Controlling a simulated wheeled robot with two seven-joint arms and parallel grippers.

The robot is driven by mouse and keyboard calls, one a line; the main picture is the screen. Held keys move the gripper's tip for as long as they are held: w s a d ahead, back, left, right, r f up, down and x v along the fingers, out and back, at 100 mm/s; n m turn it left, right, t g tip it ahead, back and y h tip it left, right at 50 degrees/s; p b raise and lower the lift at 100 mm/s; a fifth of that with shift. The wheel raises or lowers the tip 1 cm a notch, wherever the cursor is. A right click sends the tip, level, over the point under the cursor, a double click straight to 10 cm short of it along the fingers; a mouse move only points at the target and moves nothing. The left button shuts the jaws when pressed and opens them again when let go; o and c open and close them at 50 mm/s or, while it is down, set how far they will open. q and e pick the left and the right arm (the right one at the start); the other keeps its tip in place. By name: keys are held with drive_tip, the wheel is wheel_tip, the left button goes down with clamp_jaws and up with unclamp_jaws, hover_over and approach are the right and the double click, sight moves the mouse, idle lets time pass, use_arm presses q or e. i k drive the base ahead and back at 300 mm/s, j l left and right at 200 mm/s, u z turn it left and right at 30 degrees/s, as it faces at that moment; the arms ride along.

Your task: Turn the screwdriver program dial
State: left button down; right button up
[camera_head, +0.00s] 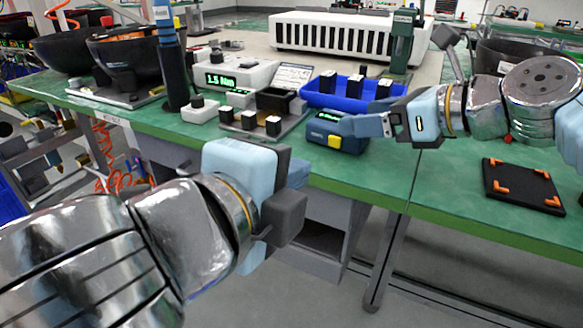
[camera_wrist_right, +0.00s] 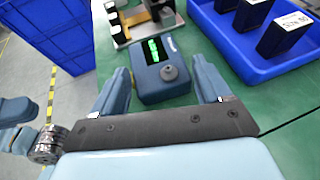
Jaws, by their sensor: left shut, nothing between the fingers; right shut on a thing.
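A white controller (camera_head: 235,76) with a green "1.5 Nm" readout stands on the bench at the back left; I cannot make out its dial clearly. A small white box (camera_head: 200,110) with a dark knob on top stands in front of it. My left gripper (camera_head: 296,174) is shut and empty at the bench's front edge, its fingers partly hidden by its body. The right wrist view shows this device (camera_wrist_right: 158,82) between the fingers, with a grey knob facing the gripper.
A blue bin (camera_head: 345,97) with black boxes lies behind the device. A fixture with several black-and-white blocks (camera_head: 273,125) stands to its left. A dark upright tool (camera_head: 173,60) stands beside the controller.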

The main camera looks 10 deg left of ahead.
sight(215, 57)
drive_tip(key=k+j, duration=0.25)
drive_tip(key=k, duration=0.2)
drive_tip(key=k+j, duration=0.2)
drive_tip(key=k, duration=0.3)
